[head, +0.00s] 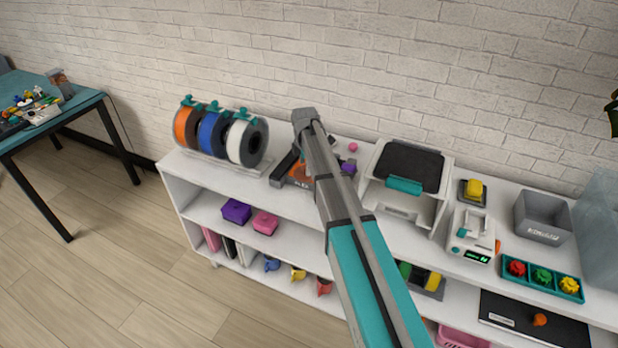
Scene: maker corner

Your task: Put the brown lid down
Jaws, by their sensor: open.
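My arm (350,235) reaches up from the bottom edge across the white shelf unit, its grey end part above the top board. I cannot make out my gripper; the arm's far end does not show any fingers. I cannot make out a brown lid either. A dark machine with an orange part (300,173) sits on the top board, partly hidden behind my arm. A purple box (236,211) and a pink box (265,223) stand on the middle board.
The white shelf unit (185,172) holds a rack of filament spools (247,142), a printer (408,165), a white device (472,235), a grey bin (542,218) and a teal tray (558,291) with coloured knobs. A teal table (85,100) stands at left. Open floor (120,250) lies in front.

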